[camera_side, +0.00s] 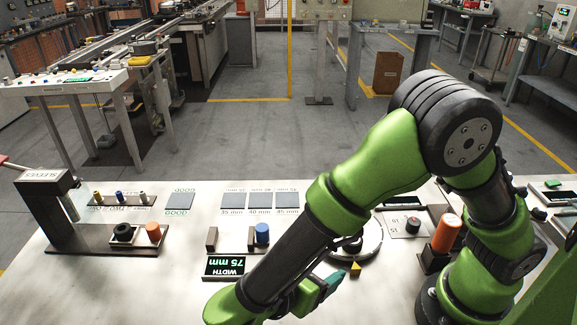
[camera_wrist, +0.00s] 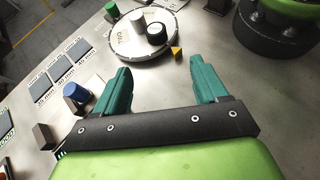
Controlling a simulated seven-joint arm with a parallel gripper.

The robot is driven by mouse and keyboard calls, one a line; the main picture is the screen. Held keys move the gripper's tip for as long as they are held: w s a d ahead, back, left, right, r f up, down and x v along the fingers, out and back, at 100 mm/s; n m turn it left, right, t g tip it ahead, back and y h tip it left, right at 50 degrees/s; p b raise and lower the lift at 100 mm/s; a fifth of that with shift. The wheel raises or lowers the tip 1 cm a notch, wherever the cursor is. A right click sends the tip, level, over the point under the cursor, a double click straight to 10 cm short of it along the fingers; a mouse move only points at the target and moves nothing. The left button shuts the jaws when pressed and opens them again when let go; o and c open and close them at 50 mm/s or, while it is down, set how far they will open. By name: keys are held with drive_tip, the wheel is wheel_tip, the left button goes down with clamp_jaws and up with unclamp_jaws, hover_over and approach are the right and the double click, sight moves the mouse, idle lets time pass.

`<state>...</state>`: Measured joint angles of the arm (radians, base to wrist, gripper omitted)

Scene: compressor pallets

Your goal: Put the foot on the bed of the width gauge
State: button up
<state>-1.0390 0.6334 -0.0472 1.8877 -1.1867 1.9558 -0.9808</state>
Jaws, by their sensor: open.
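The width gauge has a display (camera_side: 225,266) reading "WIDTH 75 mm" and two brown upright blocks, the left one (camera_side: 212,238) standing apart from the right one. A blue cylinder (camera_side: 262,233) stands beside the right block; it also shows in the wrist view (camera_wrist: 75,92). On a round pale turntable (camera_wrist: 115,48) stand a pale cylinder (camera_wrist: 138,20) and a black one with a white top (camera_wrist: 156,33). I cannot tell for sure which part is the foot. My gripper (camera_wrist: 161,76) is open and empty, with teal fingers, between gauge and turntable. In the side view my arm partly hides the turntable.
A yellow pointer (camera_wrist: 176,52) sits at the turntable's edge. Flat size pads (camera_side: 260,200) lie behind the gauge. An orange cylinder (camera_side: 447,234) stands at right. The sleeves stand (camera_side: 45,205) and a dark tray (camera_side: 105,245) are at left.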

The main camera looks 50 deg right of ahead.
drive_tip(key=d+r+m+t+y, duration=0.5)
drive_tip(key=d+r+m+y, duration=0.8)
drive_tip(key=m, duration=0.8)
drive_tip(key=shift+r+y, duration=0.7)
drive_tip(key=shift+y, duration=0.1)
drive_tip(key=shift+o, duration=0.4)
drive_tip(key=shift+w+d+r+m+t, duration=0.1)
drive_tip(key=shift+d+r+m+t, duration=0.15)
drive_tip(key=shift+r+m+t, duration=0.4)
drive_tip(key=shift+f, duration=0.2)
